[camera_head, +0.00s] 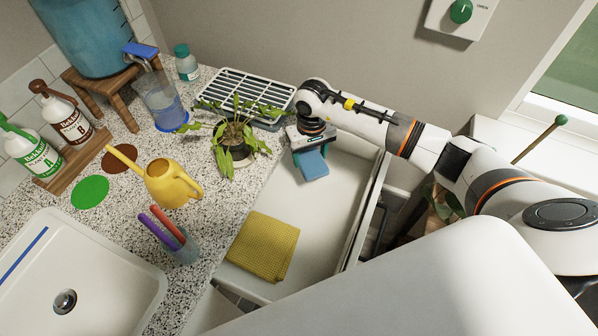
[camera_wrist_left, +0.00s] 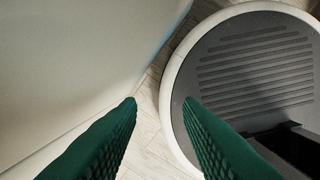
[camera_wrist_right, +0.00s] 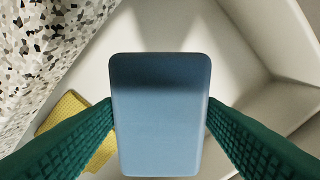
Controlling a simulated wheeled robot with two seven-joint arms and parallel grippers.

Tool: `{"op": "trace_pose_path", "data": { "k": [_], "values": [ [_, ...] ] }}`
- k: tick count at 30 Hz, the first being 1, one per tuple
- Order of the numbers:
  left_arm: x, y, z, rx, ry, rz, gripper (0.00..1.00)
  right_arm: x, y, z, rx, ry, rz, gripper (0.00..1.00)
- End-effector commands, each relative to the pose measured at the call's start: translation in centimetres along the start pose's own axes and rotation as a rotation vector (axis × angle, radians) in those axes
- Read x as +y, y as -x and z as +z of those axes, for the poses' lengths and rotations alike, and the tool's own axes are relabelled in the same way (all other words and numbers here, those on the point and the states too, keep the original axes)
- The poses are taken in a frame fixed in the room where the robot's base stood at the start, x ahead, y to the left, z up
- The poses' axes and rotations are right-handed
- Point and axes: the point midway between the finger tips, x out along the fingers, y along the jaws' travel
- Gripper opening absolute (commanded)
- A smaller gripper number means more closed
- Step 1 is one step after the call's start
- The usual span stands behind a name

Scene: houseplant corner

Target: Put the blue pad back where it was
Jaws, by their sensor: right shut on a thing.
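The blue pad (camera_head: 312,164) is in my right gripper (camera_head: 308,150), over the far part of the open white drawer (camera_head: 326,215). In the right wrist view the pad (camera_wrist_right: 160,115) fills the middle, with a green finger touching each side. I cannot tell whether the pad touches the drawer floor. A yellow cloth (camera_head: 262,247) lies in the near part of the drawer. My left gripper (camera_wrist_left: 160,102) is open and empty, above the floor and beside my round base. It does not show in the head view.
The speckled counter (camera_head: 220,200) borders the drawer on the left. On it stand a potted plant (camera_head: 235,140), a white rack (camera_head: 245,92), a yellow watering can (camera_head: 172,184) and a cup of markers (camera_head: 180,245). The drawer floor between cloth and pad is clear.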

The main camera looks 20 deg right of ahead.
Motion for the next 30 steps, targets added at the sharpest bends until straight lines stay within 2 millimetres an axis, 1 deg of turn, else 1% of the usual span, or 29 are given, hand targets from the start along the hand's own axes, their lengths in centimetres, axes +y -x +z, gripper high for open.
{"op": "trace_pose_path", "data": {
  "k": [1, 3, 5, 8, 9, 12, 14, 17, 19, 22, 25, 27, 30],
  "values": [
    [0.1, -0.5, 1.0, -0.015, 0.0, 0.002, 0.33, 0.0, -1.3, -0.1, 0.004, -0.001, 0.0, 0.4],
    [0.2, -0.6, 1.6, -0.023, 0.001, 0.003, 0.33, 0.0, -2.3, -0.2, 0.005, 0.001, 0.0, 0.4],
    [-0.1, -0.8, 0.9, -0.013, 0.002, -0.001, 0.33, 0.0, -3.0, -0.2, 0.003, 0.0, -0.001, 0.4],
    [-0.5, -1.4, -1.0, 0.012, 0.002, -0.006, 0.33, 0.0, -4.4, -0.3, 0.004, 0.0, -0.001, 0.4],
    [-0.7, -1.7, -1.9, 0.025, 0.002, -0.008, 0.33, 0.0, -5.1, -0.3, 0.004, 0.001, -0.001, 0.4],
    [-1.0, -2.6, -3.7, 0.05, 0.001, -0.011, 0.33, 0.0, -6.9, -0.3, 0.004, -0.001, 0.0, 0.4],
    [-1.0, -3.1, -4.2, 0.057, 0.001, -0.012, 0.33, 0.0, -7.8, -0.3, 0.004, 0.0, -0.001, 0.4],
    [-1.0, -3.5, -4.0, 0.054, 0.001, -0.011, 0.33, 0.0, -8.6, -0.2, 0.002, 0.0, -0.001, 0.4],
    [-0.9, -3.9, -3.5, 0.046, 0.001, -0.01, 0.33, 0.0, -9.3, -0.2, 0.003, 0.0, -0.002, 0.4],
    [-0.7, -5.0, -2.2, 0.025, 0.0, -0.008, 0.33, 0.0, -11.0, -0.3, 0.004, 0.0, -0.001, 0.4],
    [-0.7, -6.1, -1.4, 0.009, 0.0, -0.006, 0.33, 0.0, -12.7, -0.3, 0.003, -0.001, 0.0, 0.4],
    [-0.7, -6.3, -1.4, 0.009, 0.0, -0.006, 0.33, 0.0, -13.2, -0.2, 0.002, 0.001, -0.001, 0.4],
    [-0.7, -6.2, -1.5, 0.011, 0.0, -0.007, 0.33, -0.1, -13.1, -0.2, 0.0, 0.001, -0.002, 0.4]
  ]
}}
